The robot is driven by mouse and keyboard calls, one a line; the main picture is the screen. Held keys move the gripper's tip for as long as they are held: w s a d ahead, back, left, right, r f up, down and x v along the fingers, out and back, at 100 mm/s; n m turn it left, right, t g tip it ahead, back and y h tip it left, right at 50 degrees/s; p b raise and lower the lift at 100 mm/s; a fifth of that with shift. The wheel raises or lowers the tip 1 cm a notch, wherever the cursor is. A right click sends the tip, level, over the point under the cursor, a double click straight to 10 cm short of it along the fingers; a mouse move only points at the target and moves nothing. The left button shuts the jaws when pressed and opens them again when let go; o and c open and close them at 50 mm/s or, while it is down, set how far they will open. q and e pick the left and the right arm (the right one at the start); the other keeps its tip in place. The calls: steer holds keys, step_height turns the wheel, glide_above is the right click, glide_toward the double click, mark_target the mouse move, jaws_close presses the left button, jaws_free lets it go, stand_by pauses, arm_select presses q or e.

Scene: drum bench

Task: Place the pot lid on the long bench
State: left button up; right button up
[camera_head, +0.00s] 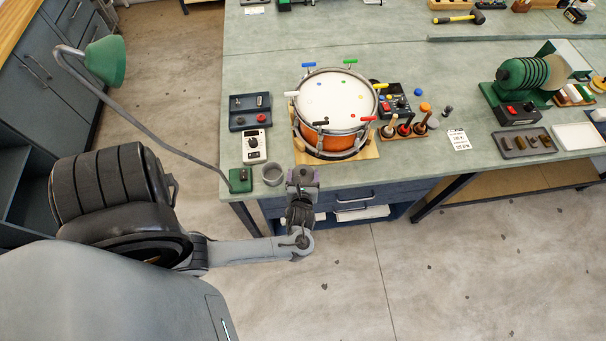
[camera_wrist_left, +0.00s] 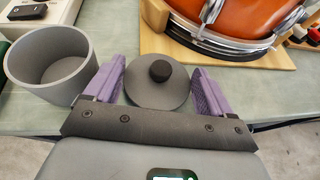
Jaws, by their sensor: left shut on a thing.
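The pot lid (camera_wrist_left: 158,88) is a round grey disc with a black knob, between the purple fingers in the left wrist view. My left gripper (camera_head: 302,176) is shut on it at the front edge of the long bench (camera_head: 260,100). Whether the lid touches the bench top cannot be told. In the head view the gripper largely hides the lid. A grey open pot (camera_head: 272,174) stands on the bench just left of the gripper; it also shows in the left wrist view (camera_wrist_left: 50,62). My right gripper is not in view.
An orange drum (camera_head: 333,112) on a wooden board (camera_head: 358,155) stands just behind the gripper. A white meter (camera_head: 254,146), a blue tray (camera_head: 250,121) and a green lamp base (camera_head: 240,180) are to the left. Bench top behind the drum is mostly clear.

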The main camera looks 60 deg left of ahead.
arm_select(q)
steer(key=shift+f, duration=0.15)
steer(key=shift+f, duration=0.25)
steer(key=o, duration=0.9)
steer(key=shift+c, duration=0.2)
